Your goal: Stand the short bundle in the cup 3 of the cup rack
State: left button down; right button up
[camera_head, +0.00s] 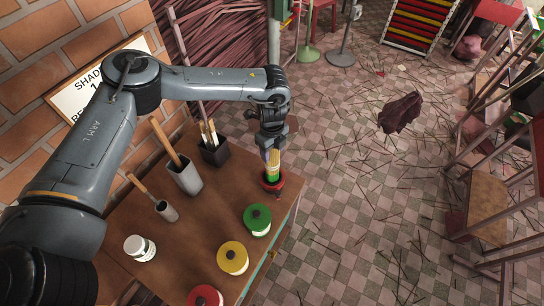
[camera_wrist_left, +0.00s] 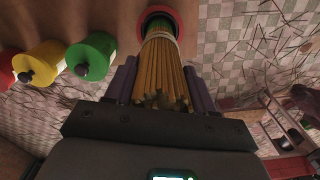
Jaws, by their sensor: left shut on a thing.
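My left gripper (camera_head: 270,155) points down near the table's right edge and is shut on the short bundle (camera_head: 273,168) of yellow-tan sticks. In the left wrist view the bundle (camera_wrist_left: 162,75) lies between the purple-grey fingers, with a pale band near its far end. That end is at a round red cup (camera_head: 272,184), whose rim (camera_wrist_left: 152,12) shows around it in the wrist view. The bundle looks nearly upright; I cannot tell how deep its lower end sits. No cup numbers are readable. My right gripper is not in view.
Green (camera_head: 257,218), yellow (camera_head: 232,257) and red (camera_head: 205,297) black-knobbed containers line the table's right edge. A black holder (camera_head: 215,153), a grey cup (camera_head: 187,180), a smaller cup (camera_head: 166,211) and a white jar (camera_head: 140,248) stand left. The table (camera_head: 190,235) is bare between them.

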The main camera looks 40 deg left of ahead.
pick_arm(q)
notch_tip(320, 180, up, 8)
jog(key=p, duration=0.2)
jog(key=shift+f+p, duration=0.25)
jog(key=shift+p, duration=0.05)
notch_tip(320, 180, up, 8)
jog(key=p, duration=0.8)
jog(key=shift+r, duration=0.2)
